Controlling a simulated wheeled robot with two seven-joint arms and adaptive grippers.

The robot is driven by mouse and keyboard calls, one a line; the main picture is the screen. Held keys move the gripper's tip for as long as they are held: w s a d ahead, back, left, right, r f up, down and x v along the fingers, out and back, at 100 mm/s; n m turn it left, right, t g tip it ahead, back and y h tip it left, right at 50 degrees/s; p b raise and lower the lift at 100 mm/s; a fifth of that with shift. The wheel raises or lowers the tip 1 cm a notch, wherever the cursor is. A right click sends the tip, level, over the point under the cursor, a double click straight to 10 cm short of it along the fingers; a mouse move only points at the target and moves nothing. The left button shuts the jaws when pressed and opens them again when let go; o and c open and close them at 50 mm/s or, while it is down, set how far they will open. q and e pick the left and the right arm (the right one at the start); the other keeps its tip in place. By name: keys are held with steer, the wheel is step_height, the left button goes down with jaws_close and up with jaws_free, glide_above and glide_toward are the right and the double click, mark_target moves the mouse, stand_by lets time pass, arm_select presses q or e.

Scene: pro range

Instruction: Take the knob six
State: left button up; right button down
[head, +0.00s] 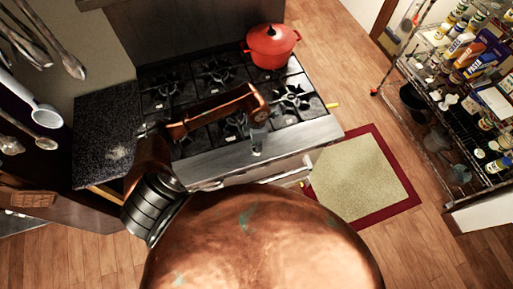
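The stove (225,160) stands in the upper middle, with black burners on top and a pale metal front edge. No knob can be made out for certain; the stove's front face is mostly hidden by the steep view and by my own body. My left arm comes in from the left and bends over the burners. My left gripper (257,147) points down over the stove's front edge; it is too small to tell whether it is open or shut. My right gripper is not in view.
A red lidded pot (271,46) sits on the back right of the stove. A dark speckled counter (105,125) adjoins on the left, with hanging utensils (42,112) beyond. A red-bordered rug (362,178) lies on the floor at right, before a loaded wire shelf (455,100).

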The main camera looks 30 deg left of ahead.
arm_select(q)
jaws_close()
stand_by(0.8)
step_height(320, 180, up, 8)
steer(key=p, duration=0.4)
steer(key=shift+r, duration=0.15)
